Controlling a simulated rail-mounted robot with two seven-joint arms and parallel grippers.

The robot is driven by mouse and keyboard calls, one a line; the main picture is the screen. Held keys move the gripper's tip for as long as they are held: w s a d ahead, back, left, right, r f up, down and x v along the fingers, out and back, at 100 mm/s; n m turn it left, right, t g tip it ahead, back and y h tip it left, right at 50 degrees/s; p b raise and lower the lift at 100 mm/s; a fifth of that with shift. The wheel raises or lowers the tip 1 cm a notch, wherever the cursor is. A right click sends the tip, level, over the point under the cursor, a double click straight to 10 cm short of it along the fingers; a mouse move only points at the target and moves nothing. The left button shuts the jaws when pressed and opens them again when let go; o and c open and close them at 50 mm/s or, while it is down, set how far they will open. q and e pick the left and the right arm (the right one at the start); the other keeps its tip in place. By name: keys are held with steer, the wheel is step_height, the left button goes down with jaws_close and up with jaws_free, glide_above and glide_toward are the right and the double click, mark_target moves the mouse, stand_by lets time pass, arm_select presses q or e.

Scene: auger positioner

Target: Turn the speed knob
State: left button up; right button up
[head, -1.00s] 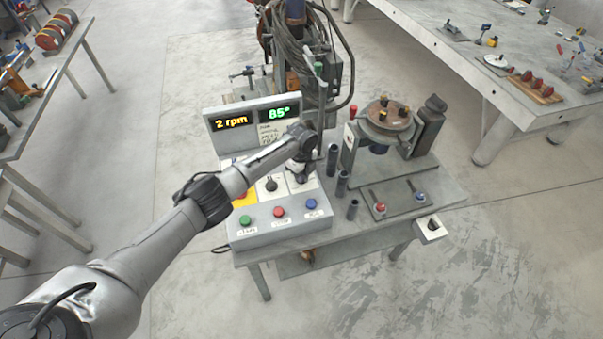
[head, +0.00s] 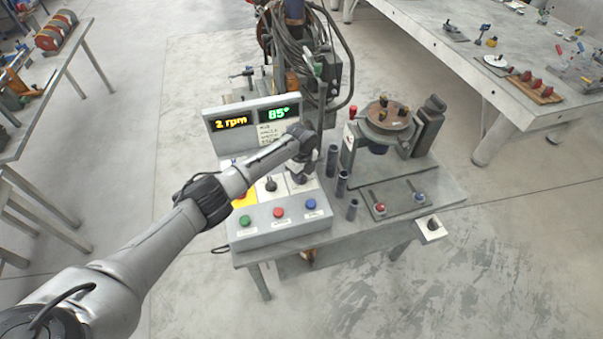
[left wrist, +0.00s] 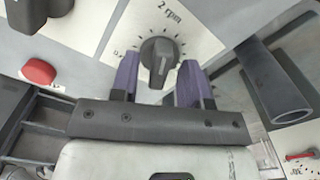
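The speed knob (left wrist: 159,62) is a dark grey knob with a raised grip bar, on a white plate marked "2 rpm" in the left wrist view. My left gripper (left wrist: 158,88) is open, its two purple fingertips on either side of the knob's lower part. I cannot tell whether they touch it. In the head view my left gripper (head: 303,174) is over the rightmost plate of the control box (head: 262,236) and hides the knob. The display (head: 252,121) reads "2 rpm" and "85°". My right gripper is not in view.
Green (head: 244,220), red (head: 278,212) and blue (head: 310,204) buttons line the box's front. Another knob (head: 270,184) is left of the gripper. Upright dark tubes (head: 342,183) stand close to its right. A round-table positioner (head: 388,118) is farther right.

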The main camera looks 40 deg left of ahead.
arm_select(q)
steer(key=shift+r, duration=0.3)
step_height(320, 180, up, 13)
steer(key=p, duration=0.1)
stand_by(0.4)
stand_by(0.5)
